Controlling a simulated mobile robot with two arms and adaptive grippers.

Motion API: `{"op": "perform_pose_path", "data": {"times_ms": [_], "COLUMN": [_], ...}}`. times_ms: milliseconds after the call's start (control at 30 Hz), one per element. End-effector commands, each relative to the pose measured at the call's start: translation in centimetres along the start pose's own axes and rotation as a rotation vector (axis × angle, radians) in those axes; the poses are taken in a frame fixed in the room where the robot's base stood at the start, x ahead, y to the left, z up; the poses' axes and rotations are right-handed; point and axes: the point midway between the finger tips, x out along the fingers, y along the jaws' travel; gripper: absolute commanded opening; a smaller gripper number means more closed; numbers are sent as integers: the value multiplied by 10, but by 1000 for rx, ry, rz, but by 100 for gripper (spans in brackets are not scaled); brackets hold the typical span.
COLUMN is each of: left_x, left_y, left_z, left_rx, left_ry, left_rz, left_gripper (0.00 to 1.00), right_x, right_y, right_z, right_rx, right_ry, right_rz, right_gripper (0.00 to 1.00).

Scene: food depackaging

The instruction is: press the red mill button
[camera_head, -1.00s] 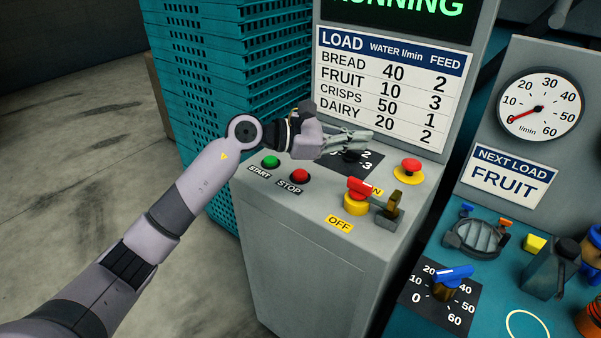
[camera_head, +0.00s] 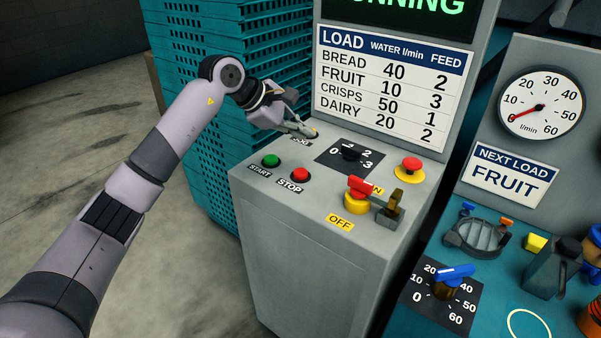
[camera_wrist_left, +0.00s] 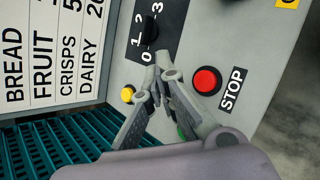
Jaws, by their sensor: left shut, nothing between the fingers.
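The grey control panel (camera_head: 255,195) carries a red button (camera_head: 300,175) labelled STOP, beside a green START button (camera_head: 271,160). A second red button (camera_head: 409,164), mushroom-shaped on a yellow base, sits farther right. My left gripper (camera_head: 312,134) is shut and empty, over the panel's back left part, behind and apart from the STOP button. In the left wrist view the STOP button (camera_wrist_left: 207,80) shows right of the fingertips (camera_wrist_left: 160,75). The green button (camera_wrist_left: 181,132) is partly hidden by the fingers there. My right gripper is not in view.
A black feed dial (camera_head: 350,152) and a red-handled switch (camera_head: 358,188) on a yellow base stand on the panel. A small yellow button (camera_wrist_left: 127,95) shows in the wrist view. Teal crates (camera_head: 200,140) are stacked on the left. The display (camera_head: 400,8) partly shows RUNNING.

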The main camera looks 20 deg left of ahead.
Motion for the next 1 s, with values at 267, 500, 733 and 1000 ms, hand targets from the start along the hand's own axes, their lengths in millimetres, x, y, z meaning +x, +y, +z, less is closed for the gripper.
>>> {"op": "perform_pose_path", "data": {"times_ms": [267,500,733,1000], "left_x": [27,50,56,56], "left_y": [-20,-36,-41,-41], "left_z": [-18,-36,-41,-40], "left_rx": [-1,0,0,0], "left_ry": [-2,0,-1,-1], "left_rz": [-1,-1,0,0], "left_gripper": [0,0,0,0], "right_x": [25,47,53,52], "right_y": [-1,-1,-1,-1], "right_z": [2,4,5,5], "right_rx": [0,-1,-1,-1], "right_ry": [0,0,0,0], "right_rz": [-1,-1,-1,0], "right_gripper": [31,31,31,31]}}
